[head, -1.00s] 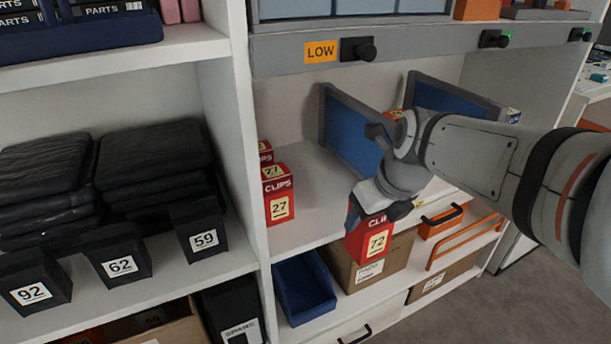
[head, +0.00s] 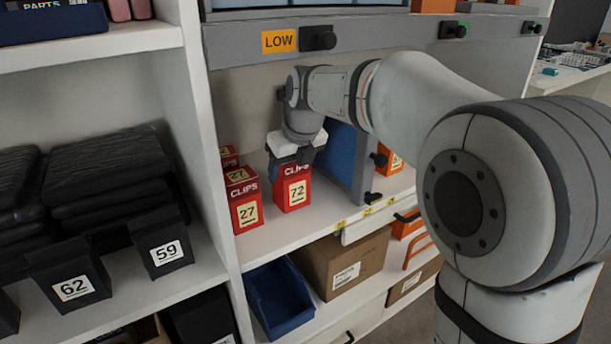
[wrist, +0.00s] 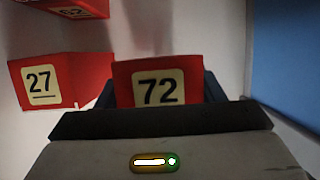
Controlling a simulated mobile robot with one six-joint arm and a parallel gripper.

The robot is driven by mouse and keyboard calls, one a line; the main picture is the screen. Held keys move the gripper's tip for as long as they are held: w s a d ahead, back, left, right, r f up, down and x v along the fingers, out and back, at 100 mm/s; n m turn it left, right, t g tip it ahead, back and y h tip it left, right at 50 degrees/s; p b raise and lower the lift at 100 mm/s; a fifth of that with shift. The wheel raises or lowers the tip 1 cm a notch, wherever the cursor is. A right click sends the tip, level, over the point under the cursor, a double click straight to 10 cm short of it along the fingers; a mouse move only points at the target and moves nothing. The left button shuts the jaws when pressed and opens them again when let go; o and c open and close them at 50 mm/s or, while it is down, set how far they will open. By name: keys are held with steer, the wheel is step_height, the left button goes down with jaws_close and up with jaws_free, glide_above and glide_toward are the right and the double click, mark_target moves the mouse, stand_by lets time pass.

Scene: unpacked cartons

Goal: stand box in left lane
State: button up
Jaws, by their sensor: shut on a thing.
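A red CLIPS box marked 72 (head: 293,192) is upright between the fingers of my gripper (head: 292,158), at the shelf's front. My gripper is shut on it from above; in the wrist view the 72 box (wrist: 158,85) shows between the dark fingers. The box is in the left lane of the shelf (head: 290,229), between the shelf's left wall and a blue divider (head: 338,160). Whether its base touches the shelf I cannot tell. Left of it stands a red CLIPS box marked 27 (head: 246,208), with another red box behind; the 27 box also shows in the wrist view (wrist: 45,82).
Right of the divider are orange boxes (head: 390,160). A grey rail with a LOW label (head: 279,41) runs above the lane. Below are a blue bin (head: 278,300) and a cardboard carton (head: 343,265). Black boxes marked 62 and 59 (head: 167,252) stand on the left shelf.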

steer(key=shift+w+a+f+b, duration=0.1)
steer(key=shift+w+f+b, duration=0.15)
steer(key=shift+f+b, duration=0.35)
steer(key=shift+s+f, duration=0.15)
steer(key=o, duration=1.1)
steer(key=shift+f, duration=0.15)
